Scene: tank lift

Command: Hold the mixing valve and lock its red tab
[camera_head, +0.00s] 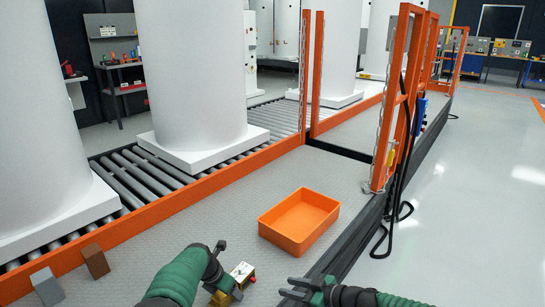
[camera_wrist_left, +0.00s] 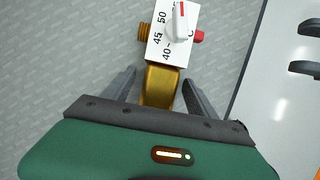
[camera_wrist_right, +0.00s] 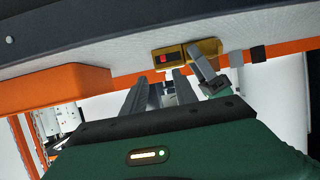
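The mixing valve has a brass body (camera_wrist_left: 161,86), a white dial face (camera_wrist_left: 160,44) with numbers, a white and red pointer (camera_wrist_left: 180,20) and a red tab (camera_wrist_left: 198,36) at its right side. It shows in the head view (camera_head: 243,272) and the right wrist view (camera_wrist_right: 205,47). My left gripper (camera_head: 229,271) has its fingers on either side of the brass body; in the left wrist view (camera_wrist_left: 160,77) narrow gaps show beside it. I cannot tell whether the valve is supported below. My right gripper (camera_head: 296,288) is open and empty, to the right of the valve.
An orange bin (camera_head: 300,222) stands on the grey platform beyond the grippers. A roller conveyor (camera_head: 130,175) carries white tanks. An orange post frame (camera_head: 390,110) with hanging cables stands at the right.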

